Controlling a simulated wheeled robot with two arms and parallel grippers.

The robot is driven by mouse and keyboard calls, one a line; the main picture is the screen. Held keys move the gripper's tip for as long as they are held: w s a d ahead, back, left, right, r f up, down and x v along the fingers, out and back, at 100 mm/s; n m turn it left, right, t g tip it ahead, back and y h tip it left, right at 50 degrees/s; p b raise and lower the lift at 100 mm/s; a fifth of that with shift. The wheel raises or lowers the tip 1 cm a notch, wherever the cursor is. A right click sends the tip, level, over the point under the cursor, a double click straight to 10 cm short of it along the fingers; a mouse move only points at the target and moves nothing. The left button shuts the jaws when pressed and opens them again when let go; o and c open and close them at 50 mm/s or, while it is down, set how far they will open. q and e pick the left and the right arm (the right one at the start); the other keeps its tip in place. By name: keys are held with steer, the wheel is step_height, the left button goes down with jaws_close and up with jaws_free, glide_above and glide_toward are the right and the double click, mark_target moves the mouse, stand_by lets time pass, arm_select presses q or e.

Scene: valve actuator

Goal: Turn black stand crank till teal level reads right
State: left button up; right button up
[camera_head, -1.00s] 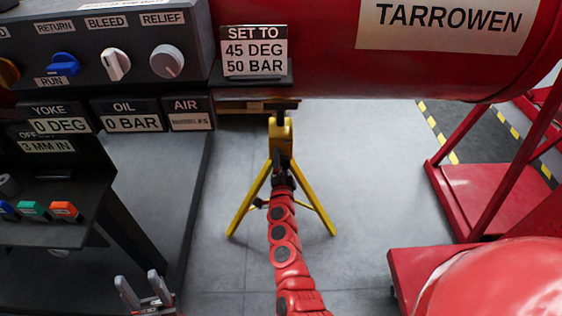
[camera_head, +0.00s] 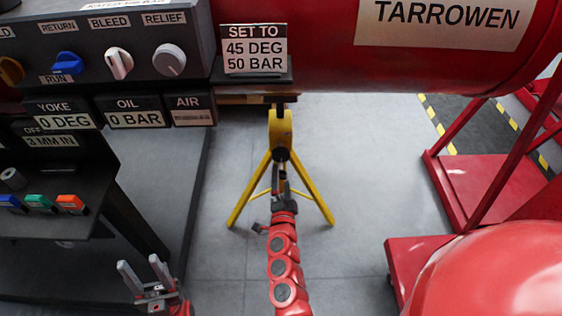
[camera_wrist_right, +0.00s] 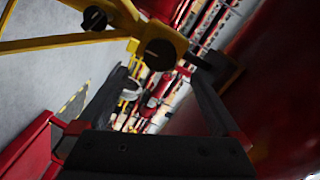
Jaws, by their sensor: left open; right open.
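The yellow stand (camera_head: 281,128) stands on the grey floor below the big red cylinder, its legs spread. A dark round part (camera_head: 281,155) sits on its front; I cannot tell whether this is the crank. In the right wrist view the yellow stand head (camera_wrist_right: 164,38) carries a black knob (camera_wrist_right: 160,53), and another black knob (camera_wrist_right: 95,18) sits further left. My right gripper (camera_head: 283,180) is just in front of the stand, open, with nothing seen between its fingers (camera_wrist_right: 165,85). My left gripper (camera_head: 140,266) is open and empty at the lower left. I see no teal level.
A sign (camera_head: 254,49) reads SET TO 45 DEG, 50 BAR. The yoke display (camera_head: 64,117) reads 0 DEG and the oil display (camera_head: 135,113) 0 BAR. Floor around the stand is open.

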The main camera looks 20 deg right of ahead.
steer(key=v, duration=0.6)
steer(key=shift+p, duration=0.3)
steer(key=shift+d, duration=0.1)
